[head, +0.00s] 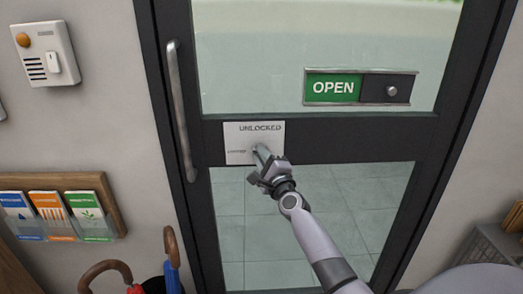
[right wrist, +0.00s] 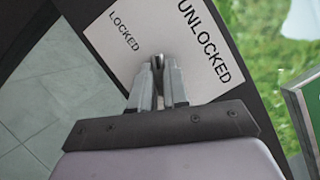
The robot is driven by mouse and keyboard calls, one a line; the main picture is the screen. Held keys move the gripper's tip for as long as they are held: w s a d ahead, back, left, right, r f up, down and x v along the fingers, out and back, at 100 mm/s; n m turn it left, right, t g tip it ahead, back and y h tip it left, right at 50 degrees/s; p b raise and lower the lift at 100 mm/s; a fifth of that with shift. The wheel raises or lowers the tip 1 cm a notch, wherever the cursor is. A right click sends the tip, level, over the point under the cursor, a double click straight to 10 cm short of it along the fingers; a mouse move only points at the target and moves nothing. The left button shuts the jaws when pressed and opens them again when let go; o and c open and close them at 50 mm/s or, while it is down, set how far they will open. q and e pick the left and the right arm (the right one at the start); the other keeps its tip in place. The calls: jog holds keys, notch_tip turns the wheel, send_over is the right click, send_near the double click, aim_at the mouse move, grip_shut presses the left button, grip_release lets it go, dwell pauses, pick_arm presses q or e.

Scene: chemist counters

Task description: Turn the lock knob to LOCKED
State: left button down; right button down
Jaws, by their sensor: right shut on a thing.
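The lock plate (head: 236,142) is a white square on the door's dark cross rail, with UNLOCKED at its top right and LOCKED at its left. It also shows in the right wrist view (right wrist: 130,40), tilted. My right gripper (head: 259,152) reaches the plate's lower middle and is shut on the lock knob. In the right wrist view the fingers (right wrist: 160,70) meet at the plate between the two words. The knob is mostly hidden by the fingers, so its pointing direction is hard to tell. My left gripper is not in view.
A vertical door handle (head: 181,110) stands left of the plate. A green OPEN sign (head: 333,88) with a slider is to the upper right. A leaflet rack (head: 118,208), umbrellas (head: 171,252) and a wall intercom (head: 45,53) are at the left. A grey crate (head: 490,248) is at the lower right.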

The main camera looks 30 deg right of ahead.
jog(key=n, duration=0.2)
jog(key=n+g+y, duration=0.1)
jog(key=n, duration=0.1)
jog(key=shift+n+g, duration=0.3)
jog(key=shift+n, duration=0.1)
jog(key=shift+r, duration=0.1)
dwell(0.4)
jog(key=c, duration=1.1)
grip_release()
jog(key=s, duration=0.4)
jog(key=s+a, duration=0.1)
jog(key=s, duration=0.2)
